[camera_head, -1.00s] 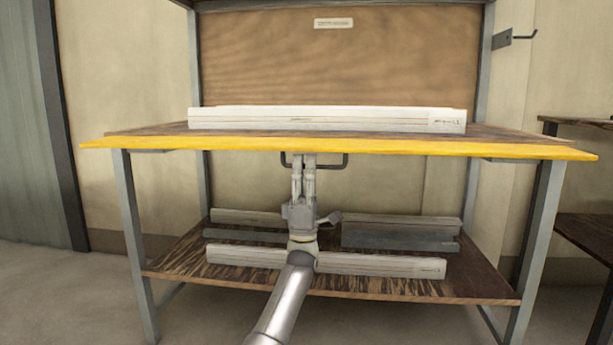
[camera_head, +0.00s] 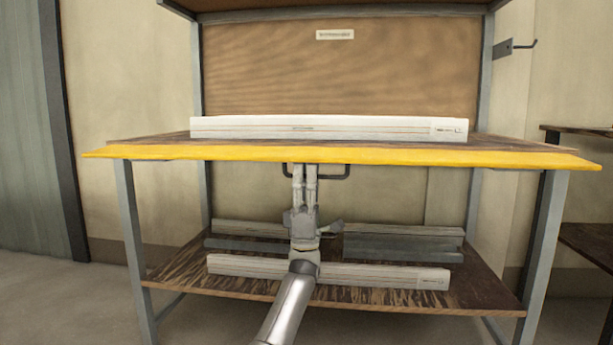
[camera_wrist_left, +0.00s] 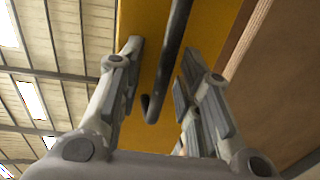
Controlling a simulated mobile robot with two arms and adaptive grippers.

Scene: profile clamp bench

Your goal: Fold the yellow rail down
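The yellow rail (camera_head: 430,156) runs along the front edge of the bench top in the head view. A dark bar handle (camera_head: 348,172) shows just below its middle. In the left wrist view the rail's yellow face (camera_wrist_left: 208,45) fills the upper middle, with the dark handle (camera_wrist_left: 170,60) in front of it. My left gripper (camera_head: 305,168) points up from below at the handle. The wrist view shows its fingers (camera_wrist_left: 158,72) apart, with the hooked end of the handle between them and a gap to each finger. My right gripper is in neither current view.
A long white profile (camera_head: 330,127) lies on the bench top behind the rail. Several profiles, including a front white one (camera_head: 390,276), lie on the lower shelf (camera_head: 470,290) below my left gripper. Grey bench legs (camera_head: 131,240) stand at both sides. The floor in front is clear.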

